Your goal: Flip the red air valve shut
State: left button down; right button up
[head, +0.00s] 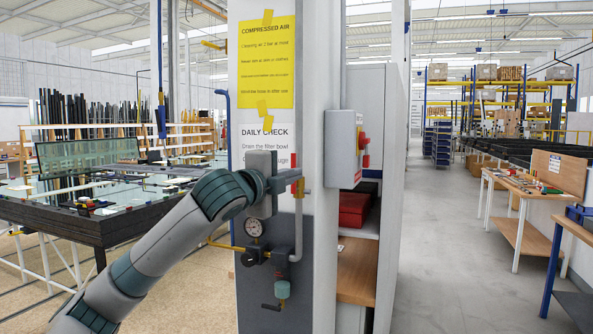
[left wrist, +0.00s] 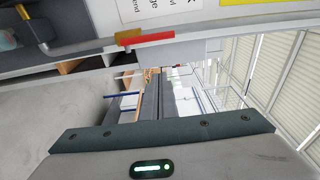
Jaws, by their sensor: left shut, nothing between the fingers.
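My left gripper (head: 285,180) is shut and empty, close beside the handle. I cannot tell whether it touches. Its fingers do not show clearly in the left wrist view. My right gripper is not in view.
A pressure gauge (head: 254,228) and a filter bowl (head: 282,290) sit below on a dark panel. A grey box with a red knob (head: 343,150) is to the right. Yellow and white notices (head: 266,60) hang above. The aisle (head: 440,240) on the right is clear.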

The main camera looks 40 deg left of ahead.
pick_arm(q)
jog(key=shift+w, duration=0.15)
jog(key=w+a+p, duration=0.4)
jog(key=w+p, duration=0.2)
jog(key=w, duration=0.2)
jog(key=shift+a+p, duration=0.3)
jog(key=shift+p, duration=0.05)
jog(key=shift+w, duration=0.1)
dwell(0.3)
